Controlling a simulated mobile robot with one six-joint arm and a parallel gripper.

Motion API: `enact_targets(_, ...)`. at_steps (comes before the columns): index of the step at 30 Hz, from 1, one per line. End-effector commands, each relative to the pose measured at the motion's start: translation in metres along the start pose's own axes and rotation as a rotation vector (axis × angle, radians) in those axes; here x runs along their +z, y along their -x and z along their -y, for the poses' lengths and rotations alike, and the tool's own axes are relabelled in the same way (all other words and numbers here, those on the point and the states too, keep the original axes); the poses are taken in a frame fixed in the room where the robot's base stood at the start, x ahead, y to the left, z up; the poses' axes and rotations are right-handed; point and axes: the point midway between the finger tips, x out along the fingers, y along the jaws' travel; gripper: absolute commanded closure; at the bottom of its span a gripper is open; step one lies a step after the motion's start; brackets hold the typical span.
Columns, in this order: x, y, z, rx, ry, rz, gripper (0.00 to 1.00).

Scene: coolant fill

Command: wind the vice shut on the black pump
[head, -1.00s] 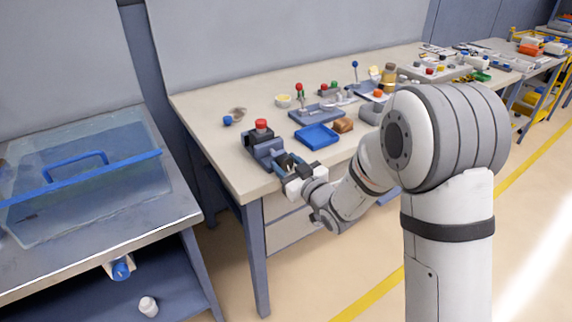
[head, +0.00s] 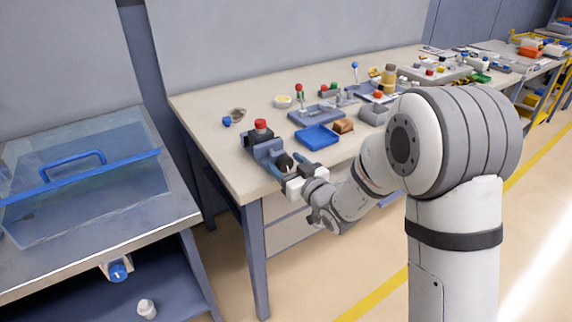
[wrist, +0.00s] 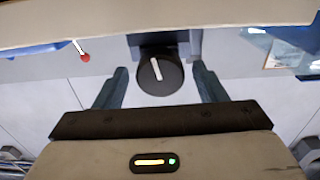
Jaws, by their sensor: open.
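The vice (head: 264,152) is a blue-grey block near the front left corner of the workbench. The black pump (head: 261,137) with a red top stands upright in it; I cannot tell how tightly the jaws sit against it. The vice's round black knob (head: 284,161) faces my arm. In the wrist view the knob (wrist: 152,83) shows a slanted white mark. My gripper (head: 285,164) is open, with one finger on each side of the knob. In the wrist view my gripper (wrist: 160,70) shows gaps between both fingers and the knob. The pump is hidden there.
A blue tray (head: 317,136) and a brown item (head: 343,126) lie right of the vice. A small blue part (head: 227,121) lies behind it. A clear tank with a blue handle (head: 75,170) stands on the left bench. Floor in front is free.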

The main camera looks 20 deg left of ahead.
Motion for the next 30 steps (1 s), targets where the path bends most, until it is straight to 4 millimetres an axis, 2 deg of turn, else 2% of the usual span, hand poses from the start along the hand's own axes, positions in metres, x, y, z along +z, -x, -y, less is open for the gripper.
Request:
enact_targets(5, 0.0, 0.014, -0.001, 0.001, 0.001, 0.0, 0.35)
enact_targets(12, 0.001, 0.055, -0.001, 0.002, 0.0, 0.0, 0.35)
enact_targets(16, 0.0, 0.07, -0.001, 0.001, 0.001, -0.001, 0.35)
enact_targets(21, 0.001, 0.078, -0.001, 0.0, 0.0, 0.0, 0.35)
enact_targets(30, 0.002, 0.078, -0.001, 0.0, 0.0, -0.001, 0.35)
